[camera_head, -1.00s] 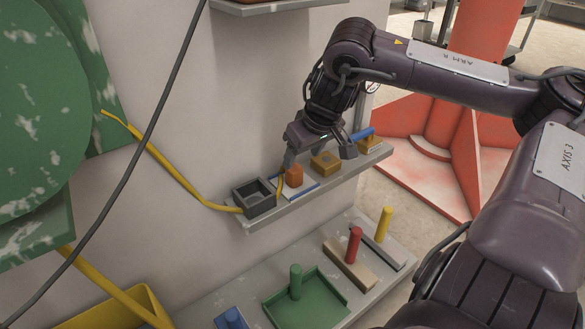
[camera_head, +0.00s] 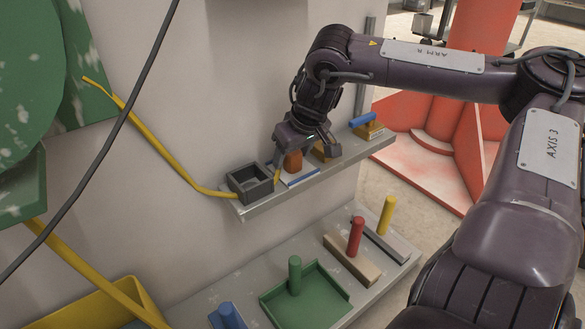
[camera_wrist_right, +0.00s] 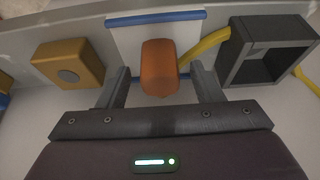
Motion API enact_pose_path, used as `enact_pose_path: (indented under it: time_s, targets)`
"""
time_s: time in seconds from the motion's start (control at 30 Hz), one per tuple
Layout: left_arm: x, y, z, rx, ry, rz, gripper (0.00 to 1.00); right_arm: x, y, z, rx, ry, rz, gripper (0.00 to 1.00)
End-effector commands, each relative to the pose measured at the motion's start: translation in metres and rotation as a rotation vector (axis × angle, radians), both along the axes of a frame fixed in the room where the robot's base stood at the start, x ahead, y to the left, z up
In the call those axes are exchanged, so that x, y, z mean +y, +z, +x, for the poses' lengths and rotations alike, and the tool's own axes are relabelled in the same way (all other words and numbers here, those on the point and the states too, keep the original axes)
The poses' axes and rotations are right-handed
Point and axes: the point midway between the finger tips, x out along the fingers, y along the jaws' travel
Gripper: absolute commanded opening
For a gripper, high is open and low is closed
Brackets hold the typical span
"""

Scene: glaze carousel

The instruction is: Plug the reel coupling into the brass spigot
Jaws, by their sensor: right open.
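The orange reel coupling (camera_head: 293,161) stands on a white, blue-edged holder on the wall shelf, with the yellow hose (camera_head: 165,155) running to it. My right gripper (camera_head: 307,158) is open around it; in the right wrist view the coupling (camera_wrist_right: 160,62) shows between the two apart fingers (camera_wrist_right: 160,85), with gaps on both sides. A brass-coloured block (camera_wrist_right: 67,65) with a round grey spot on its face sits beside the holder; it seems to be the spigot. In the head view this block (camera_head: 322,154) is partly hidden by my gripper. My left gripper is not in view.
A dark open box (camera_head: 236,183) stands on the shelf left of the coupling. A second brass block with a blue bar (camera_head: 362,120) stands at the right end. A lower shelf holds a green tray (camera_head: 325,300) and coloured pegs. A dark cable hangs at left.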

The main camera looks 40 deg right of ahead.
Motion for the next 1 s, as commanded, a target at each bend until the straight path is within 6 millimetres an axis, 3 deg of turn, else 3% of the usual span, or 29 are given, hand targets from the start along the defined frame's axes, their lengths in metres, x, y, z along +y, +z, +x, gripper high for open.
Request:
enact_pose_path:
  time_s: [0.4,0.73,1.0]
  targets:
    - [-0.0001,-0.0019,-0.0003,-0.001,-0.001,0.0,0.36,0.0,-0.0025,0.0013,0.0,0.0,0.0,0.59]
    - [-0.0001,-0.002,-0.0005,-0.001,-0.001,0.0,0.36,-0.0001,-0.0025,0.0013,0.0,0.0,0.0,0.15]
    - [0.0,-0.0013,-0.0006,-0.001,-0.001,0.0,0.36,-0.0006,-0.0018,0.0014,-0.001,0.0,0.0,0.14]
